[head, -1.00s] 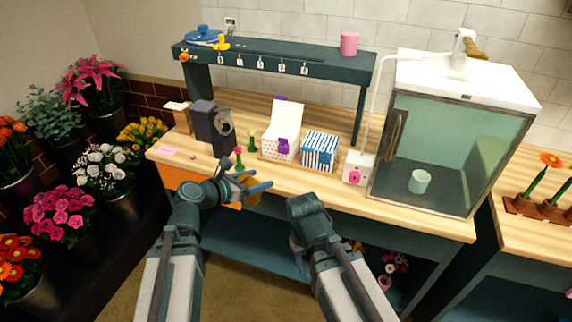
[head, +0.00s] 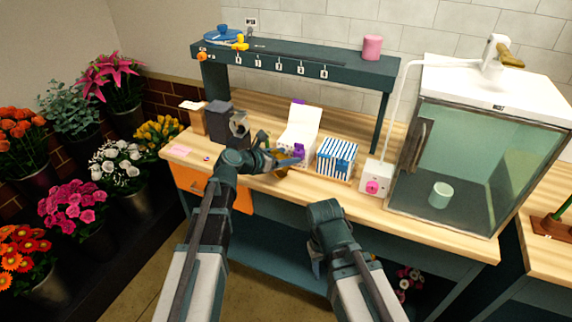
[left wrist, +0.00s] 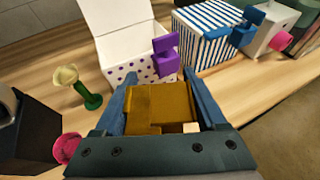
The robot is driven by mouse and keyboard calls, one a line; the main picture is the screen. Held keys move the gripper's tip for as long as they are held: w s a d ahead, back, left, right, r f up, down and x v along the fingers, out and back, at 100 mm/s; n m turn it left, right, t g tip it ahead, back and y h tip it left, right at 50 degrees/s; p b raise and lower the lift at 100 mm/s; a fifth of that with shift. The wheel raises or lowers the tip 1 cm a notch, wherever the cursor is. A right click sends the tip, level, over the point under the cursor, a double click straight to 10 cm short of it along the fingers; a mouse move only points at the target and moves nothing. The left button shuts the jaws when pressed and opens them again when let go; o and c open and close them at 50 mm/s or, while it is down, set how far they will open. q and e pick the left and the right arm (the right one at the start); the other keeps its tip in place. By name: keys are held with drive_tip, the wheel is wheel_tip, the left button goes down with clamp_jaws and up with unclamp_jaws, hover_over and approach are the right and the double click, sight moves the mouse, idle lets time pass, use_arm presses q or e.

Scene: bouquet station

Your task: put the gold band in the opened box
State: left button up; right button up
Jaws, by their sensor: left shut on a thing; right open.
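The gold band (left wrist: 160,102) is a gold-brown blocky piece between the two blue fingers of my left gripper (left wrist: 158,82) in the left wrist view. In the head view my left gripper (head: 288,162) is above the bench, just in front and to the left of the opened box (head: 297,130). The box is white with purple dots, its lid up and a purple clasp at its front. It also shows beyond the fingertips in the left wrist view (left wrist: 118,58). My right gripper (head: 315,258) is low in front of the bench, open and mostly hidden by its arm.
A blue-striped box (head: 336,158) stands right of the opened box. A green stand (left wrist: 88,97) with a cream top and a dark device (head: 222,122) are to the left. A glass cabinet (head: 480,160) fills the bench's right end.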

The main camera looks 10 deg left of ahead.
use_arm(q)
drive_tip(key=shift+f+b, duration=1.35)
drive_tip(key=shift+f, duration=0.25)
drive_tip(key=shift+f, duration=0.2)
drive_tip(key=o, duration=1.3)
drive_tip(key=shift+r, duration=0.1)
drive_tip(key=shift+r, duration=0.2)
drive_tip(key=shift+p+v, duration=2.35)
drive_tip(key=shift+v, duration=3.65)
